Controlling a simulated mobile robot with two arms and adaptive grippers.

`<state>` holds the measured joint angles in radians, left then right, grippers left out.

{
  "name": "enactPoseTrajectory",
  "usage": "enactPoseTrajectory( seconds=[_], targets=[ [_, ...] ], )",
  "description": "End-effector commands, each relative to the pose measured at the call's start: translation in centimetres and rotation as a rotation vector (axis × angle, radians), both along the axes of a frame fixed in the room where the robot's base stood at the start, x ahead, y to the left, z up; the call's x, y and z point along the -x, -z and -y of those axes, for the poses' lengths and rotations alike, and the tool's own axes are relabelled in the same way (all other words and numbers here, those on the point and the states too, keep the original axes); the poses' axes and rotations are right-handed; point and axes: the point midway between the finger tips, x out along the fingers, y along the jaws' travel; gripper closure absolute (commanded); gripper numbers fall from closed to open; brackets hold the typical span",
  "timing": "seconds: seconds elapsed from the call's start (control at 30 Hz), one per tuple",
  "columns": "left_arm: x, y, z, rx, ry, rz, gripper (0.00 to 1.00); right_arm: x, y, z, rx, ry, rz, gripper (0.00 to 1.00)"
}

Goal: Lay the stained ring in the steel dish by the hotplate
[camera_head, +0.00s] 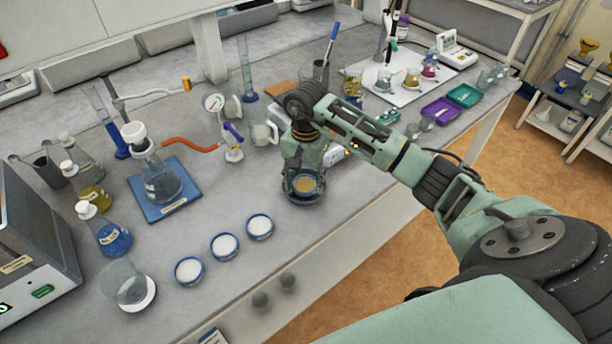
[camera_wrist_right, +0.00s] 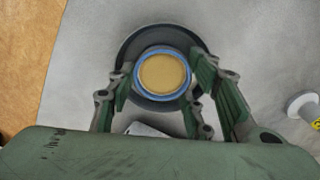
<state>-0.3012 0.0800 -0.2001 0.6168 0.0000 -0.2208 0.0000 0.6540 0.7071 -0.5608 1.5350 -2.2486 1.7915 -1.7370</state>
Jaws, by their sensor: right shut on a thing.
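The stained ring (camera_head: 305,184) is a blue-rimmed disc with a tan-amber face. My right gripper (camera_head: 304,180) is shut on it, with a finger at either side of the rim in the right wrist view (camera_wrist_right: 163,73). The dark grey steel dish (camera_head: 303,202) is directly beneath. In the right wrist view the dish (camera_wrist_right: 162,29) surrounds the ring on the visible sides. I cannot tell whether the ring touches the dish's floor. The hotplate (camera_head: 336,155) appears to be the pale device just behind my right gripper, mostly hidden. My left gripper is not in view.
Three blue rings with white faces (camera_head: 189,270) (camera_head: 224,245) (camera_head: 260,226) lie in a row to the left of the dish. Flasks, a beaker (camera_head: 125,282) and a blue-based flask stand (camera_head: 164,190) are farther left. The bench front edge is close to the dish.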

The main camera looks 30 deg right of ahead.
Motion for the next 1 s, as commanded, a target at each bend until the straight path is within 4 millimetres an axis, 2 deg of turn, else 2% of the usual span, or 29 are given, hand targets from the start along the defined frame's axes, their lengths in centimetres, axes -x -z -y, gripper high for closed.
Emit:
enactPoseTrajectory(
  seconds=[0.43,0.47,0.53,0.87,1.0],
  targets=[
    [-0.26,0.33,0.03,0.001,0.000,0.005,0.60,0.00,0.99,0.02,0.000,-0.001,0.001,0.68],
    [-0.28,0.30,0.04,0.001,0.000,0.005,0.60,0.00,0.94,0.01,0.000,-0.001,0.001,0.53],
    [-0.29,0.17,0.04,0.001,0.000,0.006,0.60,0.01,0.83,0.00,-0.001,-0.001,0.001,0.47],
    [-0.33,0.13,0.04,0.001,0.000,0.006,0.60,0.00,0.77,0.00,0.000,0.000,0.001,0.45],
    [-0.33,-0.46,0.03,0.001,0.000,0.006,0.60,-0.01,0.22,-0.02,0.000,0.000,0.002,0.45]
  ],
)
